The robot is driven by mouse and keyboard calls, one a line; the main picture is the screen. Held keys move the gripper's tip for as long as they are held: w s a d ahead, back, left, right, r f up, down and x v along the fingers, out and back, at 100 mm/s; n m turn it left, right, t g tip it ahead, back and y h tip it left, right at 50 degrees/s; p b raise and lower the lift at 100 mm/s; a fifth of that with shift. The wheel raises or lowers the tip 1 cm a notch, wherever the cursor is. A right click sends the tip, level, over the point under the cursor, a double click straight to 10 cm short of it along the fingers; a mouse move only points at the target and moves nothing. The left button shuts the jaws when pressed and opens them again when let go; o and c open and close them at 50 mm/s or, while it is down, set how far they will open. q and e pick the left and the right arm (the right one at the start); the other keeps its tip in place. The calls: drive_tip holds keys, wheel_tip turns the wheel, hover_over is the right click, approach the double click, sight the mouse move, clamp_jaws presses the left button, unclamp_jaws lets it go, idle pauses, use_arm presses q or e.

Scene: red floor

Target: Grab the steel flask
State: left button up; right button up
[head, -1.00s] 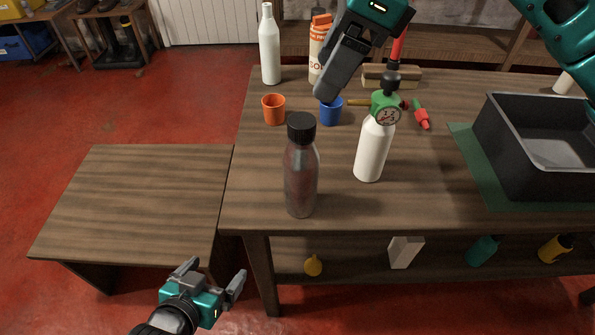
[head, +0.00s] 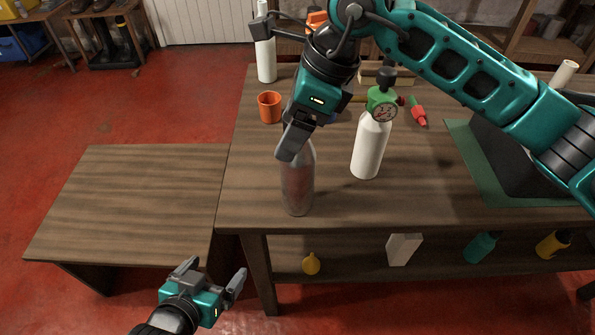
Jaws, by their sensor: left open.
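The steel flask (head: 298,188) stands upright near the front edge of the wooden table. It is a grey metallic bottle, and its black cap is now hidden behind my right gripper. My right gripper (head: 292,148) comes down from above over the flask's top, with one dark finger showing in front of its neck and shoulder. The other finger is hidden, so I cannot tell whether it touches or grips the flask. My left gripper (head: 213,275) is open and empty at the lower left, in front of the low bench and well away from the flask.
A white bottle with a green gauge top (head: 368,148) stands right of the flask. An orange cup (head: 269,107) and a tall white bottle (head: 266,57) stand behind. A green mat (head: 470,165) lies at right, partly behind my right arm. The low bench (head: 130,200) is bare.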

drive_tip(key=shift+c, duration=0.5)
clamp_jaws()
drive_tip(key=shift+r, duration=0.1)
